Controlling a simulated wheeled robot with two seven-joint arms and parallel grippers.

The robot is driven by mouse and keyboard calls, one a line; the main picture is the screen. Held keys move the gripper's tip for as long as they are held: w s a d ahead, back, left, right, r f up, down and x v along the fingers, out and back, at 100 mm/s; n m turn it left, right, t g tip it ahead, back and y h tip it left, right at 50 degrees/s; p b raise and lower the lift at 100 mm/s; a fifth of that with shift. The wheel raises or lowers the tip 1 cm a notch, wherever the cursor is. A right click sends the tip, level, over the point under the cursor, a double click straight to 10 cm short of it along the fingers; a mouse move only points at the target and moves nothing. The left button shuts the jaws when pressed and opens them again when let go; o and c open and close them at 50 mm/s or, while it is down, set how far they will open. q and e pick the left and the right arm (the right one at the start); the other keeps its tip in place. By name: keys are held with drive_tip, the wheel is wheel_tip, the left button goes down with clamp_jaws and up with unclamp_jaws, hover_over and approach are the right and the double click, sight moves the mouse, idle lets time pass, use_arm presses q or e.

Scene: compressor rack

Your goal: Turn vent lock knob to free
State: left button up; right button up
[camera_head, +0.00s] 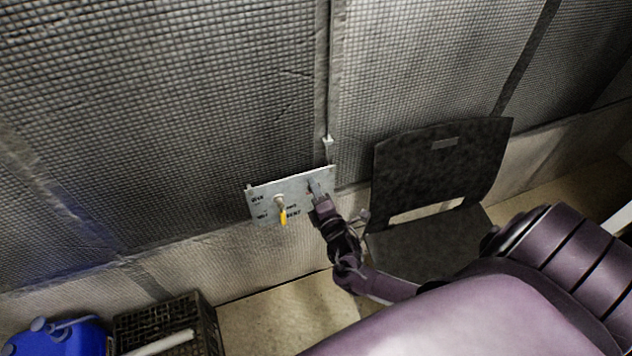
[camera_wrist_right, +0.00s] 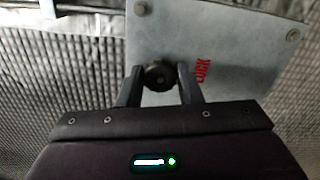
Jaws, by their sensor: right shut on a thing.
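A light metal panel (camera_head: 262,202) is fixed to the padded wall, with black lettering and a yellow-handled lever (camera_head: 282,214) on its left half. My right gripper (camera_head: 317,190) is at the panel's right side and hides that part in the head view. In the right wrist view, the panel (camera_wrist_right: 225,45) carries red lettering ending in "LOCK". There a dark round knob (camera_wrist_right: 160,75) sits between the two fingers of my right gripper (camera_wrist_right: 160,88), which is shut on it. The knob's pointing direction cannot be told. My left gripper is not in view.
A dark chair (camera_head: 436,165) stands to the right of the panel, close to my right arm. A black crate (camera_head: 165,322) and a blue jug (camera_head: 68,338) are on the floor at lower left. A thin conduit (camera_head: 329,90) runs up the wall above the panel.

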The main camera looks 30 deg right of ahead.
drive_tip(key=o, duration=1)
drive_tip(key=shift+s, duration=0.1)
drive_tip(key=v, duration=0.7)
drive_tip(key=shift+s+a, duration=0.15)
drive_tip(key=shift+s, duration=0.15)
drive_tip(key=shift+f, duration=0.1)
